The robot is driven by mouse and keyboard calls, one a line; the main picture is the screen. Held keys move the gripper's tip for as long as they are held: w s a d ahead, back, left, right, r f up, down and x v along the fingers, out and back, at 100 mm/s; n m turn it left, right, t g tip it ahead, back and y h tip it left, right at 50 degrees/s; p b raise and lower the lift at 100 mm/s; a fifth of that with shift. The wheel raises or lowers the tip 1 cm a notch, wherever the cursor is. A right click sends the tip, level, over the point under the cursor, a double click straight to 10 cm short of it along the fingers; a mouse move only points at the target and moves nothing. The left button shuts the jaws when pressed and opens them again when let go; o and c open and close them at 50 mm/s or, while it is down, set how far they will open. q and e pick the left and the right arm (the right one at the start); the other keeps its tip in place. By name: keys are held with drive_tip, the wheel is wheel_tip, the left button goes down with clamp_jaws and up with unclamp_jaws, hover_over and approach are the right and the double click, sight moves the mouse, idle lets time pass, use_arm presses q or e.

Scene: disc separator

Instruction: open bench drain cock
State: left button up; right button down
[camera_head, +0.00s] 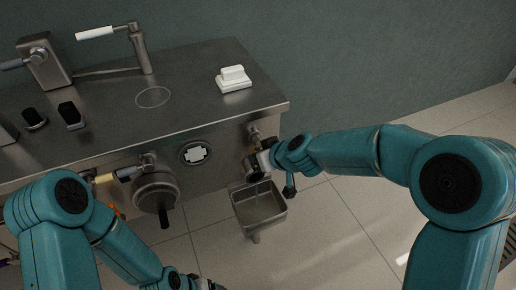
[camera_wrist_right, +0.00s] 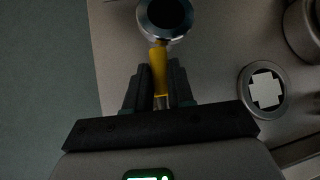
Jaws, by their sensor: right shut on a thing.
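The bench drain cock (camera_head: 254,133) sticks out from the right end of the bench front. In the right wrist view its round metal end (camera_wrist_right: 165,16) with a dark opening shows at the top, and a yellow lever (camera_wrist_right: 159,72) runs from it. My right gripper (camera_wrist_right: 160,84) is shut on this lever, one dark finger on each side. In the head view my right gripper (camera_head: 262,160) is at the cock, and its own wrist hides most of the lever. My left gripper (camera_head: 197,283) is at the bottom edge, away from the cock; its fingers are too cut off to read.
A metal basin (camera_head: 260,210) stands below the cock. The steel bench (camera_head: 200,75) carries a white block (camera_head: 233,78) and a tap-like fitting (camera_head: 139,50). A round valve (camera_head: 157,188) and a round port (camera_head: 195,154) are on its front. The floor to the right is clear.

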drive_tip(key=shift+w+d+r+n+h+p, duration=0.15)
drive_tip(key=shift+w+r+n+h+p, duration=0.15)
drive_tip(key=shift+p, duration=0.55)
drive_tip(key=c, duration=1)
unclamp_jaws()
drive_tip(key=shift+f, duration=0.15)
drive_tip(key=shift+w+f, duration=0.1)
drive_tip(key=shift+s+d+r, duration=0.15)
drive_tip(key=shift+s+r, duration=0.25)
drive_tip(key=shift+r, duration=0.05)
drive_tip(key=p+v, duration=0.6)
drive_tip(key=v, duration=0.9)
drive_tip(key=shift+s, duration=0.3)
